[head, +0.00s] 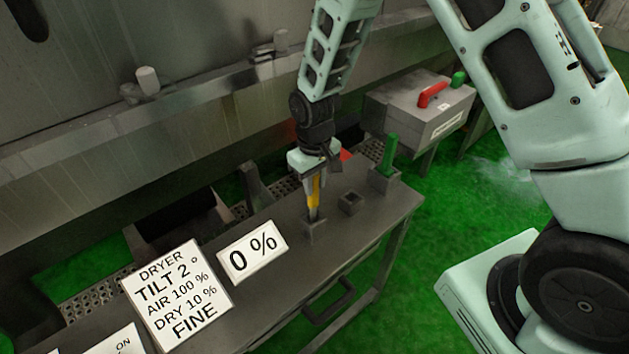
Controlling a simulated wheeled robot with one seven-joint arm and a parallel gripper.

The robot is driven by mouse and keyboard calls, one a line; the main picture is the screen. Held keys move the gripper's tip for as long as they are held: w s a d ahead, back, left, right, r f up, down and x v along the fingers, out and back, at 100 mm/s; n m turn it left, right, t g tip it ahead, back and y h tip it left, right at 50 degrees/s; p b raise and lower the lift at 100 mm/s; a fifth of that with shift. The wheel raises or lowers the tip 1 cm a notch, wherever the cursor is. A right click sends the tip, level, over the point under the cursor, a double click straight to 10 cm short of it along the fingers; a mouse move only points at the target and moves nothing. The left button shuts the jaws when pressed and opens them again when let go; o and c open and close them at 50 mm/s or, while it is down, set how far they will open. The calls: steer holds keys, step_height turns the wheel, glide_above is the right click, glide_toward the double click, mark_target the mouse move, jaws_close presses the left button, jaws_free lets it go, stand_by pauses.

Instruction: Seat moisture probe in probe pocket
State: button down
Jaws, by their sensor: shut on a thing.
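A probe with a yellow body and a dark grey lower end (315,192) hangs upright below my gripper (314,176), which is shut on its upper part. Its lower end is at the mouth of a small square grey pocket (314,231) on the grey bench. I cannot tell whether the tip is inside the pocket or just above or behind its rim. A second square pocket (350,204), which looks empty, stands to the right. No label shows which of the two is the probe pocket.
A green-handled piece (389,152) stands in a block at the bench's right end. A "0 %" sign (252,252) and a dryer sign (177,295) stand left of the pockets. A grey box with a red handle (420,108) is behind right. Green floor lies right of the bench (398,206).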

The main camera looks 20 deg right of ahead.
mark_target(315, 205)
steer(key=shift+f+b, duration=1.05)
steer(key=shift+f, duration=0.5)
steer(key=c, duration=1.1)
jaws_free()
steer(key=shift+r, duration=0.15)
step_height(315, 205, up, 17)
steer(key=b, duration=0.4)
